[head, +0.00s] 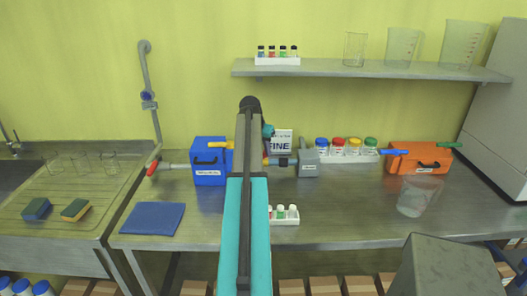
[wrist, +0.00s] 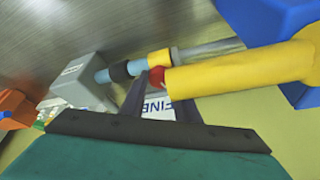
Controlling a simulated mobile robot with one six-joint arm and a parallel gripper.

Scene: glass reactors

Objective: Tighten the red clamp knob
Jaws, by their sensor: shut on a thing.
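The red clamp knob (wrist: 156,77) shows in the wrist view as a small round red piece. It sits beside a yellow ring (wrist: 159,58) on a grey pipe and is partly covered by a thick yellow handle (wrist: 235,72). My gripper (wrist: 157,91) reaches up to it with two dark fingers, one on either side, and is shut on the knob. The fingertips' exact contact is hard to see. In the head view my arm hides the knob and the gripper. The pipe runs between a blue box (head: 209,165) and a grey box (head: 308,163).
The yellow handle crosses close to my fingers. A FINE label (head: 281,139) stands behind. Capped jars (head: 339,158) and an orange box (head: 418,158) stand to the right. A small vial rack (head: 287,221) is in front. A red-ended lever (head: 152,168) sticks out left of the blue box.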

